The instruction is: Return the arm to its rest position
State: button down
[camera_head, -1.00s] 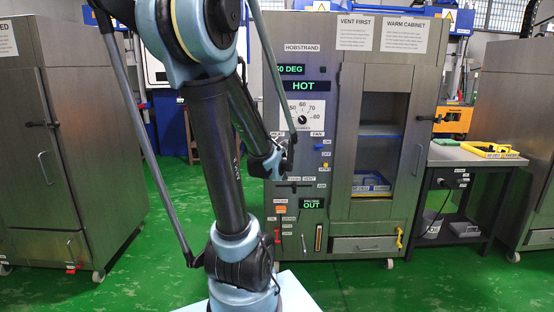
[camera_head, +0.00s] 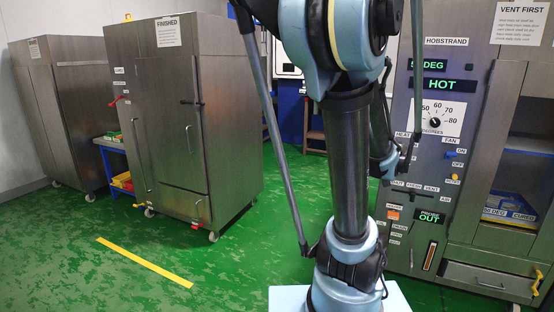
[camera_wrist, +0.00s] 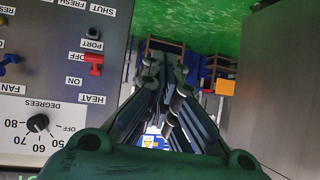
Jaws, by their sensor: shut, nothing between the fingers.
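My arm (camera_head: 350,165) stands raised and bent in front of the cabinet marked HOBSTRAND (camera_head: 435,95) in the head view. Its far end is folded down behind the upright link, so the fingers are mostly hidden there. In the wrist view my gripper (camera_wrist: 166,78) shows its dark green fingers close together and shut. Nothing is held between them. The wrist view is upside down, with the cabinet's dial panel (camera_wrist: 50,110) to the left of the fingers. I cannot tell the exact gap between the fingers and the panel.
The steel cabinet marked FINISHED (camera_head: 160,110) stands left, with another steel cabinet (camera_head: 60,110) beyond it. A low rack with coloured bins (camera_head: 120,182) sits between them. The green floor with a yellow stripe (camera_head: 143,261) is open at front left.

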jog(key=s+a+f+n+g+y, duration=0.1)
jog(key=s+a+f+g+y, duration=0.2)
jog(key=a, duration=0.5)
jog(key=s+a+f+n+g, duration=0.1)
jog(key=s+a+f+n, duration=0.15)
jog(key=s+a, duration=0.45)
jog(key=s+a+f+g, duration=0.2)
jog(key=s+a, duration=0.1)
jog(key=s, duration=0.4)
jog(key=s+a+f+g, duration=0.3)
jog(key=s, duration=0.3)
jog(key=w+d+r+m+t+h, duration=0.1)
jog(key=w+d+r+m, duration=0.5)
jog(key=w+r, duration=0.25)
jog(key=w+d+r+m+t, duration=0.1)
jog(key=w+d+r+m, duration=0.55)
jog(key=w, duration=0.35)
jog(key=w+d+r+m, duration=0.3)
jog(key=w+d, duration=0.1)
jog(key=d, duration=0.2)
jog(key=w+d+r+m, duration=0.2)
jog(key=w+d+m, duration=0.15)
jog(key=d, duration=0.25)
jog(key=w+d+r+m+t+h, duration=0.15)
jog(key=w+d+m, duration=0.25)
jog(key=d, duration=0.8)
jog(key=x, duration=1.3)
jog(key=shift+d, duration=0.2)
